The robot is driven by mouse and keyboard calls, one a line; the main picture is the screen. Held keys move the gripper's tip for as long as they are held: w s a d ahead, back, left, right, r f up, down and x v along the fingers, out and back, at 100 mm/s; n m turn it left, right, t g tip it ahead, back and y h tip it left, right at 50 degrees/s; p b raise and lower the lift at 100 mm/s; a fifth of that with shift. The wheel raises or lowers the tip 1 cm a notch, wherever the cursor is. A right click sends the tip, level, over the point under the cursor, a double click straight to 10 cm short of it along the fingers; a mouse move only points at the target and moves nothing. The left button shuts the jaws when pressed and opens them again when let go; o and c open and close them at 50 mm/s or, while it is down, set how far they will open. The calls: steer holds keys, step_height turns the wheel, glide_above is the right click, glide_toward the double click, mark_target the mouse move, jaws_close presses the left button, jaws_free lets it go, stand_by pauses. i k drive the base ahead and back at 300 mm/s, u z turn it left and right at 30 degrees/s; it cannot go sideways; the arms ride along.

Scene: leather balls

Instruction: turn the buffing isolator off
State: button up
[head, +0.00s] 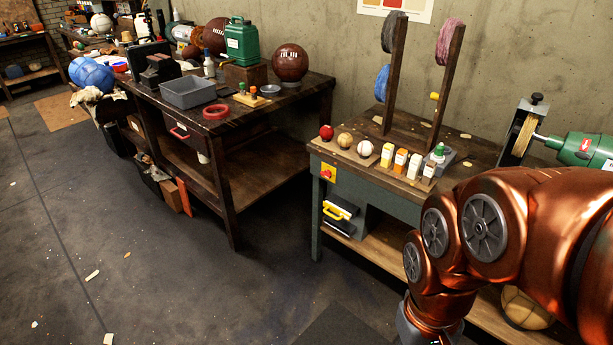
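A small yellow plate with a red knob, which looks like the buffing isolator (327,173), is on the front left of the green-framed bench (385,195), just below the top. The knob is too small for me to tell its position. A buffing machine with a green motor (585,149) and a tan wheel (522,135) stands at the right. My copper arm covers the lower right, to the right of the isolator and in front of the bench. My gripper's fingers are not visible; the arm runs out of the bottom edge.
Three small balls (345,140) and several small bottles and boxes (400,160) line the bench's front edge. A yellow-handled case (340,212) is under the isolator. A dark wooden workbench (232,220) stands left. The floor (180,270) in front is mostly open, with scraps.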

mark_target(327, 174)
steer(key=z, duration=0.55)
steer(key=k, duration=0.2)
steer(key=u, duration=1.5)
steer(key=i, duration=1.05)
steer(key=u, duration=0.4)
